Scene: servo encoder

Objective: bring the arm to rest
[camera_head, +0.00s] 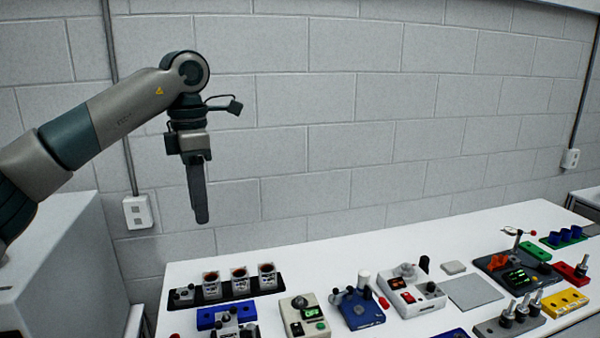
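My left arm (125,105) comes in from the left and is raised above the left end of the table. My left gripper (201,221) hangs from it with the fingers pointing down, in front of the wall and well clear of the devices. The fingers are seen edge-on and overlap, so the gap between them is hidden. Nothing shows hanging below the fingertips. My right arm and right gripper are outside the view.
A white table (330,255) holds several devices: a black rack with jars (240,284), a blue unit (357,308), a white box (411,290), a grey plate (471,292) and a black panel (510,272). A pale cabinet (60,250) stands left. The table's back strip is clear.

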